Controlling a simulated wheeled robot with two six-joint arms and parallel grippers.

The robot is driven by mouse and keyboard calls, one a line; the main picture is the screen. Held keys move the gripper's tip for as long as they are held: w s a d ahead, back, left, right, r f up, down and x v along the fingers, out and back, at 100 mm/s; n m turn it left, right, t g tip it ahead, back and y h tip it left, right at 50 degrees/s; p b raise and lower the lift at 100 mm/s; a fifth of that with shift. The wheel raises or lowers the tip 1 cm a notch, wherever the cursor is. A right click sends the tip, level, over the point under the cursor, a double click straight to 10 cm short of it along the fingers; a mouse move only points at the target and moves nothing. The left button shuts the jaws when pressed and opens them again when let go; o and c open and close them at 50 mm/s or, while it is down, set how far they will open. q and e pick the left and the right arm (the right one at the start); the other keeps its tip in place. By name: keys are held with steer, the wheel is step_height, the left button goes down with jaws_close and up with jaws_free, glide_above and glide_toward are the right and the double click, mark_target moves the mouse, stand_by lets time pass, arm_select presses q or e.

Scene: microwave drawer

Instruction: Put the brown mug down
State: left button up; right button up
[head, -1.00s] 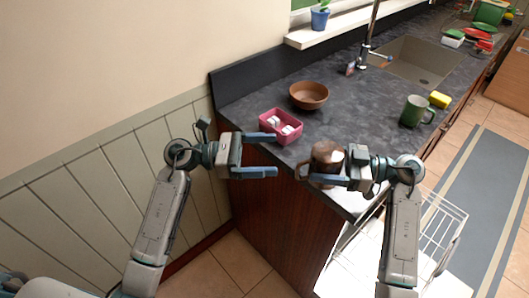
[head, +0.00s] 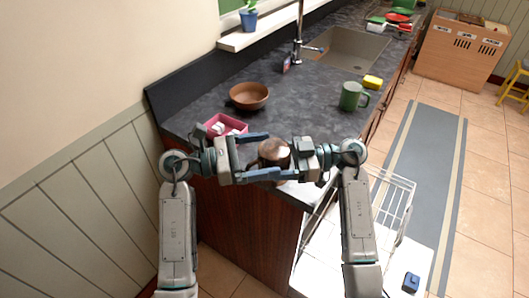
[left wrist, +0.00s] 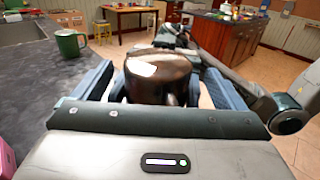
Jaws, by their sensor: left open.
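The brown mug (head: 274,153) is upright at the near corner of the counter, between my two grippers. My right gripper (head: 290,155) is shut on it from the right side. My left gripper (head: 266,155) is open, with one finger on each side of the mug. In the left wrist view the mug (left wrist: 158,78) fills the space between the open blue fingers, and my right arm shows behind it. Whether the left fingers touch the mug, and whether its base is clear of the counter, I cannot tell.
The dark counter (head: 310,100) holds a pink box (head: 224,125) with white items, a brown bowl (head: 249,96), a green mug (head: 352,96) and a yellow sponge (head: 372,82). An open wire rack (head: 392,205) stands below right. Counter between bowl and green mug is clear.

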arm_select(q)
steer(key=shift+d, duration=0.35)
steer(key=shift+c, duration=0.4)
steer(key=c, duration=1.1)
steer(key=shift+c, duration=0.5)
arm_select(e)
steer(key=o, duration=1)
steer(key=shift+d, duration=0.1)
